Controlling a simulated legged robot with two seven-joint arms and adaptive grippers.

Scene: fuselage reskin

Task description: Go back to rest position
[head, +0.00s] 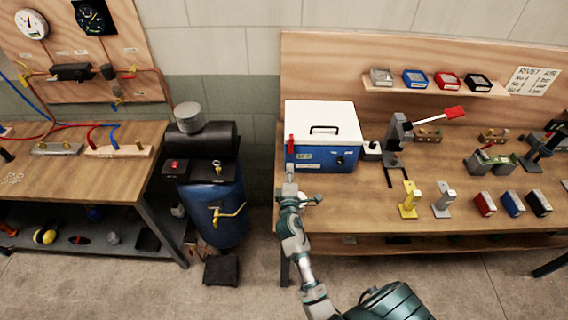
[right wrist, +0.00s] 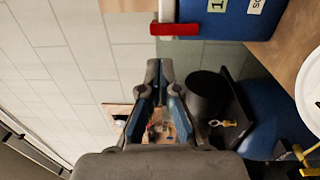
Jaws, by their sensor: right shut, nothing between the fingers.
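My right gripper (head: 290,172) is at the front left corner of a blue box with a white lid (head: 322,118) on the workbench. In the right wrist view its fingertips (right wrist: 159,66) are together with nothing between them. A red handle (head: 290,146) stands at the left side of the blue box. In the right wrist view the red handle (right wrist: 175,29) lies just beyond the fingertips, with a small gap in the picture. My right arm reaches up from the bottom of the head view. My left gripper is not in view.
The right workbench (head: 370,205) carries a yellow stand (head: 409,200), a grey stand (head: 444,200) and small coloured boxes. A blue tank with a black cylinder (head: 215,205) stands left of my arm. A left bench (head: 90,180) holds hoses. Floor between the benches is partly clear.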

